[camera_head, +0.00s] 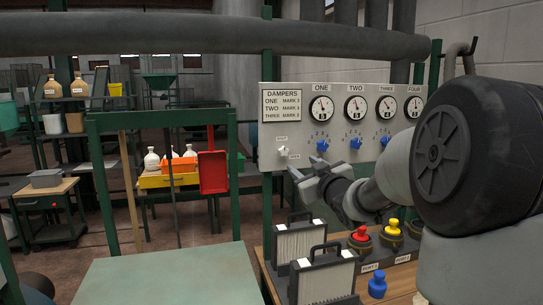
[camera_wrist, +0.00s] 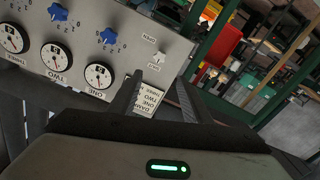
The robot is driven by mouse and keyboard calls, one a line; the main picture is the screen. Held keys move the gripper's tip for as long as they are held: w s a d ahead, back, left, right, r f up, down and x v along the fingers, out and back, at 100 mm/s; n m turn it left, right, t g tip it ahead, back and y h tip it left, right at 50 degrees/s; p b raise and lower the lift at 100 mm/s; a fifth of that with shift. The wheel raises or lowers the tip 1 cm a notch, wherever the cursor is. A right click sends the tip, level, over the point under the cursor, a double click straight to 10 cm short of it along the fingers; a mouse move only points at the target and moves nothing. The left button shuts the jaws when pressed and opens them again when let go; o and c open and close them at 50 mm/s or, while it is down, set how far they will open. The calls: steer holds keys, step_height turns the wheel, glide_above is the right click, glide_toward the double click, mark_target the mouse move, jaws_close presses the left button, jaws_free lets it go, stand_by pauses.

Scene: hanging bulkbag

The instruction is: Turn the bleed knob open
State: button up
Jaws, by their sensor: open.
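The bleed knob (camera_head: 283,151) is a small white star-shaped knob at the left of the grey damper panel (camera_head: 268,168), with a small label above it and another to its lower right. In the wrist view the knob (camera_wrist: 157,57) shows just beyond and between my fingertips. My gripper (camera_head: 301,171) is open and empty, its fingers pointing toward the panel, just below and right of the knob in the head view. In the wrist view my gripper (camera_wrist: 159,77) has a finger on each side of the knob's line. The fingers look apart from the knob.
Blue damper knobs (camera_head: 322,146) and round gauges (camera_head: 321,108) sit to the right on the panel. A dampers notice (camera_head: 288,105) is above the bleed knob. Filter cartridges with handles (camera_head: 300,240) and red and yellow knobs (camera_head: 361,234) stand on the bench below.

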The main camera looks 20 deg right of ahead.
mark_target(284, 152)
steer(key=w, duration=1.6)
steer(key=shift+w+p, duration=0.15)
steer(key=shift+p, duration=0.25)
steer(key=c, duration=1)
steer(key=shift+c, duration=0.2)
